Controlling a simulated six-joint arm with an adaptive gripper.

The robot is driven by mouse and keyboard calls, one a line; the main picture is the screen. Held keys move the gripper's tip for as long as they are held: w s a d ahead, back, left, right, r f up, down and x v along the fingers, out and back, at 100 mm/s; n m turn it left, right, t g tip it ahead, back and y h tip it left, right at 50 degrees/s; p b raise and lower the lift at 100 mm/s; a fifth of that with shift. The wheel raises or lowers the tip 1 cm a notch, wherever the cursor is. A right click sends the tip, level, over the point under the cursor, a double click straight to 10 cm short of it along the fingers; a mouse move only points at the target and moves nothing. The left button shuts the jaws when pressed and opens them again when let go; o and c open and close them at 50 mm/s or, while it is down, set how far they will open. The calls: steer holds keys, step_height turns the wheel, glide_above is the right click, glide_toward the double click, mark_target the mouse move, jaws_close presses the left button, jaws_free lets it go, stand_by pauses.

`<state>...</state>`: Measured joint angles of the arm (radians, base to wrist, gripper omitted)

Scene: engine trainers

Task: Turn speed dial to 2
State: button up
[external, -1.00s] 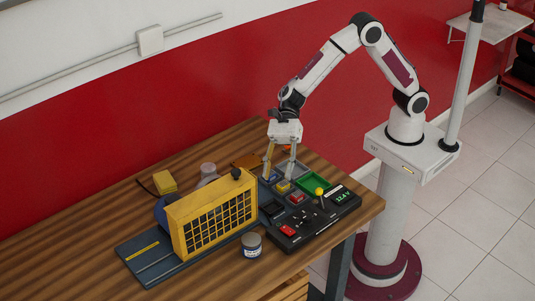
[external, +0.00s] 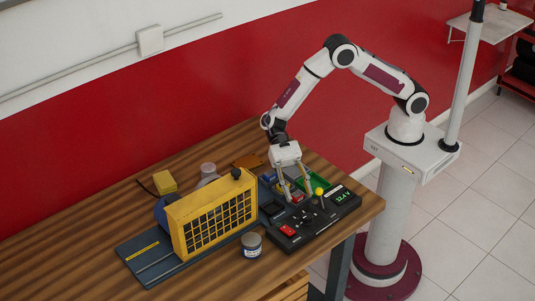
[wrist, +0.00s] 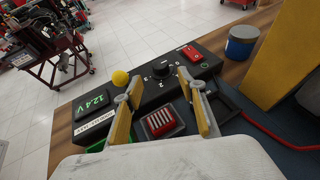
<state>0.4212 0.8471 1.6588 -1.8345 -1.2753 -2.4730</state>
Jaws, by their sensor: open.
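The speed dial (wrist: 162,70) is a round black knob on the black control panel (wrist: 150,93), with white marks around it, a 2 among them, in the wrist view. Its exact pointing is too small to read. It also shows small and dark in the external view (external: 307,216). My gripper (wrist: 158,92) is open, its two yellow-padded fingers spread. The dial appears beyond and between the fingertips, apparently apart from them.
A yellow-knobbed lever (wrist: 120,78) rises beside the left finger. A red switch (wrist: 191,52) is past the dial. A red striped part (wrist: 160,121) sits in a tray below the fingers. A 12.4 V display (wrist: 92,103), a blue jar (wrist: 242,41) and a yellow-framed unit (external: 212,215) stand nearby.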

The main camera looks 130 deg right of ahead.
mark_target(307, 215)
steer(key=shift+a, duration=0.1)
steer(key=shift+x, duration=3.8)
steer(key=shift+w, duration=0.1)
steer(key=c, duration=0.8)
